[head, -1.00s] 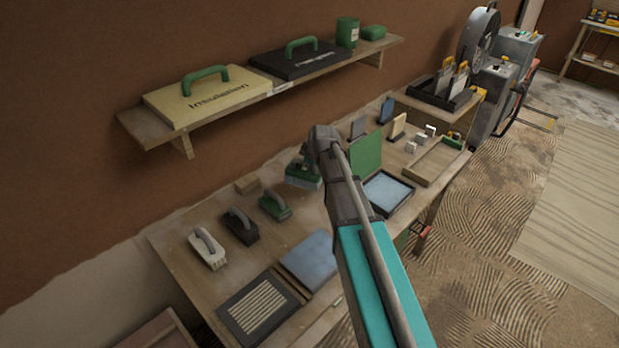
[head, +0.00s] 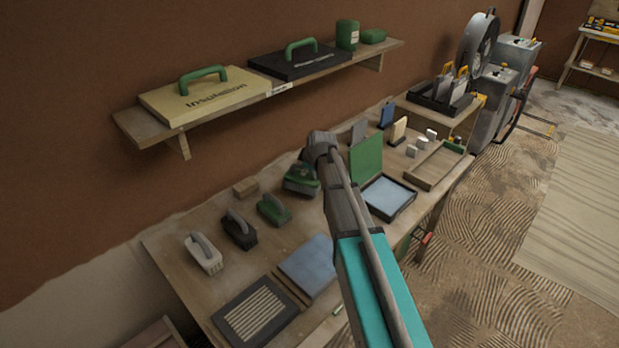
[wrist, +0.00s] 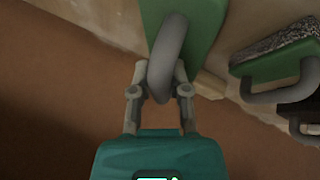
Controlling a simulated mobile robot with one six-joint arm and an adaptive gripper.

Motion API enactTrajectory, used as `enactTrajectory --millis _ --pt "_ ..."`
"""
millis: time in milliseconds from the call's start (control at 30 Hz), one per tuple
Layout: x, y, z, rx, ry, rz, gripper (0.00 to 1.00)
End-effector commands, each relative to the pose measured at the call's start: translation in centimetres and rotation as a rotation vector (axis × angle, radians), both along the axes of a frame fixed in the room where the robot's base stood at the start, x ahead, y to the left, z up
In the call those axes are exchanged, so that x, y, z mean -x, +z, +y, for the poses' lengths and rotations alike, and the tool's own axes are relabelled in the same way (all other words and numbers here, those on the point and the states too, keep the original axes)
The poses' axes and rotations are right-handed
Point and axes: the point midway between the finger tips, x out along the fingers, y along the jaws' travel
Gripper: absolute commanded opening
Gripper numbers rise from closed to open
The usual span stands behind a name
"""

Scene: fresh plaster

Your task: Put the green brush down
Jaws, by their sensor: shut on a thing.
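My gripper (wrist: 160,82) is shut on the grey looped handle of a green brush (wrist: 194,28). In the head view this brush (head: 299,188) is at the back of the workbench (head: 215,280), partly hidden by my gripper and arm. I cannot tell whether its underside touches the bench or hangs just above it. A second green brush (head: 273,209) stands on the bench to its left; it also shows at the right of the wrist view (wrist: 275,62), apart from the held one.
A black brush (head: 239,230) and a white brush (head: 204,254) stand further left. A wooden block (head: 246,188) lies behind. An upright green board (head: 367,158) and a black tray (head: 388,197) are to the right. A shelf (head: 150,127) overhangs the bench's back.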

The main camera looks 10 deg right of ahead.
Motion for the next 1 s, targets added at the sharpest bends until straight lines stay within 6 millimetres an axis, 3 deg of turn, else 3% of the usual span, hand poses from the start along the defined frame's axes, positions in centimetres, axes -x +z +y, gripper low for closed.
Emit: enactTrajectory --millis 300,867,900,1000 --pt "0.1 -2.8 0.0 0.0 0.0 0.0 0.0" --pt "0.1 -3.2 0.1 0.0 0.0 0.0 0.0" --pt "0.1 -3.2 0.0 0.0 0.0 0.0 0.25" --pt "0.1 -3.1 0.1 0.0 0.001 0.0 0.43"
